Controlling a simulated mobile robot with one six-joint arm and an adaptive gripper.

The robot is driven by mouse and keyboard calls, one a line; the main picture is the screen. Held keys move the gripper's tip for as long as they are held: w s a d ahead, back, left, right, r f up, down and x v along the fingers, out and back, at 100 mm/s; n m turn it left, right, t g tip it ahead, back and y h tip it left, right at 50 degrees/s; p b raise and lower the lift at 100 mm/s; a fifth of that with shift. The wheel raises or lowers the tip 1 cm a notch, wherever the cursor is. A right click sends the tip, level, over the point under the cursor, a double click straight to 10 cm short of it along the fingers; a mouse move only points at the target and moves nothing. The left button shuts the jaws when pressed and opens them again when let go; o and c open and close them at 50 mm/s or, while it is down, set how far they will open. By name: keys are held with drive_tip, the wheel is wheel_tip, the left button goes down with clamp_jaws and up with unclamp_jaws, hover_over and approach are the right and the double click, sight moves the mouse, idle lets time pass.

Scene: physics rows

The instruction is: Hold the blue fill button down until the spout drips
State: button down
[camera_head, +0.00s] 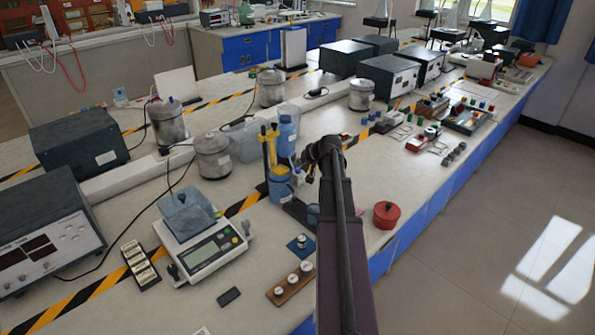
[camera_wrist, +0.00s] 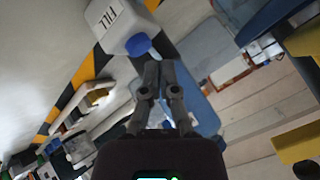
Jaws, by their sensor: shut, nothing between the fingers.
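In the wrist view, a white box marked FILL (camera_wrist: 115,22) is at the top, with the blue fill button (camera_wrist: 138,44) on its near end. My gripper (camera_wrist: 159,64) is shut and empty, its fingertips just below and right of the button in the picture. I cannot tell whether the tips touch the button or whether it is pressed in. In the head view my arm covers the gripper and the button. I cannot make out the spout or any drip in either view.
In the head view, a blue-and-yellow stand (camera_head: 279,188) and a blue bottle (camera_head: 287,135) are left of my arm. A balance (camera_head: 205,252) stands further left. A red round pot (camera_head: 386,215) is to the right, near the bench edge. Striped tape (camera_wrist: 86,72) crosses the wrist view.

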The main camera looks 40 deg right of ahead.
sight(299, 170)
drive_tip(key=shift+f, duration=0.1)
idle(0.6)
drive_tip(key=shift+f+b, duration=0.35)
drive_tip(key=shift+b, duration=0.05)
drive_tip(key=shift+f+b, duration=0.45)
drive_tip(key=shift+b, duration=0.05)
idle(0.9)
drive_tip(key=shift+r, duration=0.1)
idle(3.1)
drive_tip(key=shift+r+p, duration=0.8)
drive_tip(key=shift+p, duration=0.15)
drive_tip(key=shift+r, duration=0.1)
drive_tip(key=shift+r+p, duration=2.4)
drive_tip(key=shift+p, duration=0.1)
